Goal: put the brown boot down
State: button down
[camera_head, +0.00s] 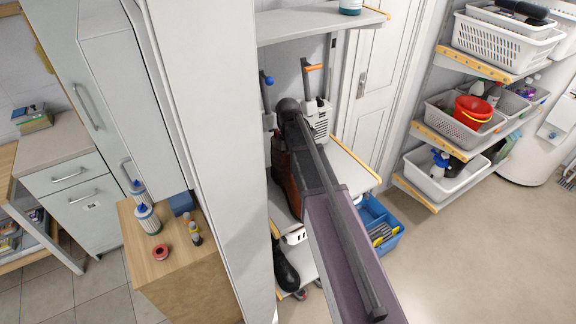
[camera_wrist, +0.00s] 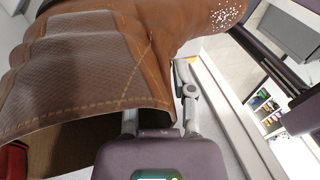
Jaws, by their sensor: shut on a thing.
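The brown boot (camera_head: 284,184) shows in the camera_head view just left of my arm, above or at the white shelf unit (camera_head: 352,167); I cannot tell whether its sole touches the shelf. My arm hides part of it. In the camera_wrist view the boot (camera_wrist: 95,70) fills the upper left, with its open shaft facing my gripper (camera_wrist: 157,95). My gripper is shut on the boot's shaft edge, with one finger going behind the leather and the other on the outer side. The gripper itself is hidden in the camera_head view.
A black boot (camera_head: 287,270) stands on the lower shelf. A blue crate (camera_head: 378,222) is right of the unit. A tall white panel (camera_head: 215,150) stands close on the left, and a grey shelf (camera_head: 310,24) hangs above. Open floor (camera_head: 480,240) lies to the right.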

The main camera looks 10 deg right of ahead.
jog(key=shift+s+a+f, duration=0.1)
jog(key=shift+s+a, duration=0.1)
jog(key=shift+a, duration=0.35)
jog(key=shift+f+b, duration=0.25)
jog(key=shift+b, duration=0.1)
jog(key=shift+c, duration=2.2)
grip_release()
jog(key=shift+d, duration=0.1)
jog(key=shift+r, duration=0.25)
jog(key=p+v, duration=0.7)
